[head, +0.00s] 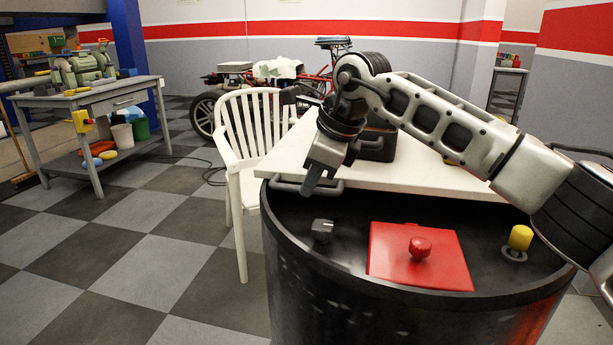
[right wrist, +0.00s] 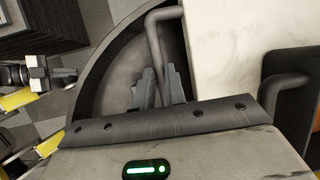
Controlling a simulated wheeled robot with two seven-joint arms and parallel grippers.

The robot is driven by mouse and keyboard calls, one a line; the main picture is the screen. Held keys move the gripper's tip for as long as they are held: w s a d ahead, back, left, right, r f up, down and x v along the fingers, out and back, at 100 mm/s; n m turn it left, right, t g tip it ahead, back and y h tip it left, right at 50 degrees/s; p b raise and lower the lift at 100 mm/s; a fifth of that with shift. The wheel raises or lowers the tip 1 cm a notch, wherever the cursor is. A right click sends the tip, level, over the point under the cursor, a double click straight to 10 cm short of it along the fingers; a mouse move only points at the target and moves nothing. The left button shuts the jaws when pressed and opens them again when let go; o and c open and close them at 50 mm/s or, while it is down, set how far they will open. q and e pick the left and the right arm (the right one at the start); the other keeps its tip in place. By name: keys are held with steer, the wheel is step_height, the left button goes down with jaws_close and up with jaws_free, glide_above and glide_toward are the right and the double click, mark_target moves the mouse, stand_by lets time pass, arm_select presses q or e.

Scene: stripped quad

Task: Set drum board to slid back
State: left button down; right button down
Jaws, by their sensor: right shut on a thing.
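The drum board is a white slab (head: 440,172) lying across the back part of a black drum (head: 345,290); the front part of the drum top is uncovered. A grey bar handle (head: 285,187) sits at the board's front left edge. My right gripper (head: 312,188) points down at this handle and is shut on it. In the right wrist view the handle (right wrist: 153,40) runs between the fingers of the gripper (right wrist: 160,92), beside the board's edge (right wrist: 215,45). The left gripper is not in view.
On the drum's front are a dark knob (head: 322,230), a red plate (head: 420,258) with a red knob, and a yellow cylinder (head: 520,238). A dark box (head: 378,146) stands on the board. A white chair (head: 245,150) is close at left; a workbench (head: 95,105) is farther off.

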steer(key=shift+s+r, duration=0.1)
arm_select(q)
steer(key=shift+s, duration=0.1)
arm_select(e)
steer(key=c, duration=1.5)
jaws_free()
steer(key=shift+o, duration=0.2)
